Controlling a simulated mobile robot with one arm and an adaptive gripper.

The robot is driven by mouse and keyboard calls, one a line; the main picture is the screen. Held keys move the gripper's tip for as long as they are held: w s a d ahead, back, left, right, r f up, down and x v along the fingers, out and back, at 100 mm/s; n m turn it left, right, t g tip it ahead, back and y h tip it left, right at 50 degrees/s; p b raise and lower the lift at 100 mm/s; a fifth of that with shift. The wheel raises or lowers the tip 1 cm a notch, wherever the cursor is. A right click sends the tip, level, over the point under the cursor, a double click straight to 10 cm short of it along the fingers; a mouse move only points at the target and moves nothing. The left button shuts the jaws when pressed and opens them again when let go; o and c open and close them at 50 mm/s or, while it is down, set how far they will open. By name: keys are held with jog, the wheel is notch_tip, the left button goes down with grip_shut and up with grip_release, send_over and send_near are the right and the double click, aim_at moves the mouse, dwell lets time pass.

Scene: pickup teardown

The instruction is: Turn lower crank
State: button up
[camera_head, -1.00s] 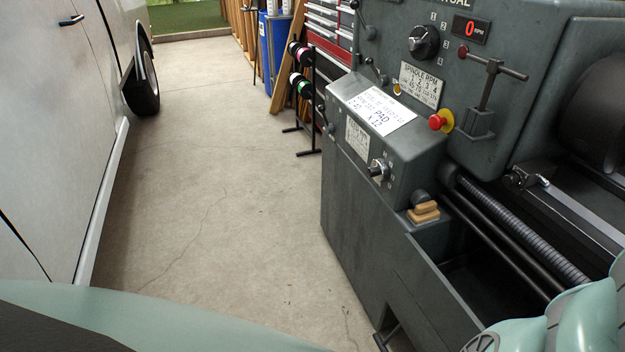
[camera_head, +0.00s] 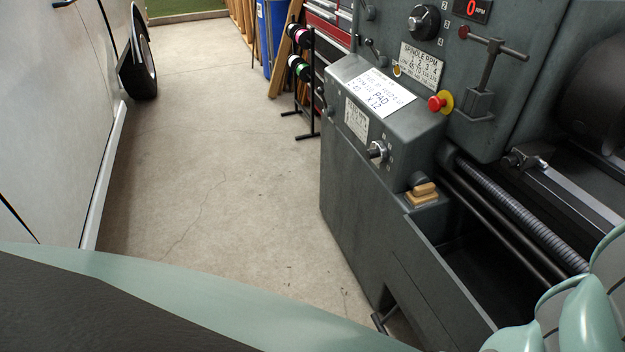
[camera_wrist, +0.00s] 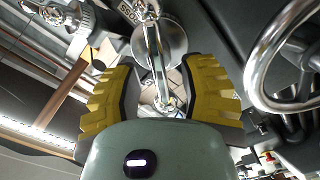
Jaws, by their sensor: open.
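In the wrist view, a shiny metal crank arm (camera_wrist: 155,62) stands in front of a round metal disc (camera_wrist: 172,42). My gripper (camera_wrist: 157,72) has two yellow ribbed fingers spread apart, one on each side of the crank arm. The crank's near end lies low between the fingers, close to the palm. No clear contact between the fingers and the crank shows. In the head view my gripper is out of the picture, and I cannot match this crank to a part there.
A large chrome handwheel (camera_wrist: 290,60) is close to the right finger. Another metal knob or handle (camera_wrist: 62,18) is at upper left. In the head view, the grey lathe (camera_head: 350,215) fills the right side. Bare concrete floor (camera_head: 220,190) lies between it and a white vehicle (camera_head: 60,130).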

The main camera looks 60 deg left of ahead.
jog(key=shift+x, duration=0.75)
jog(key=shift+o, duration=0.2)
jog(key=shift+a, duration=0.1)
jog(key=shift+s, duration=0.1)
grip_shut()
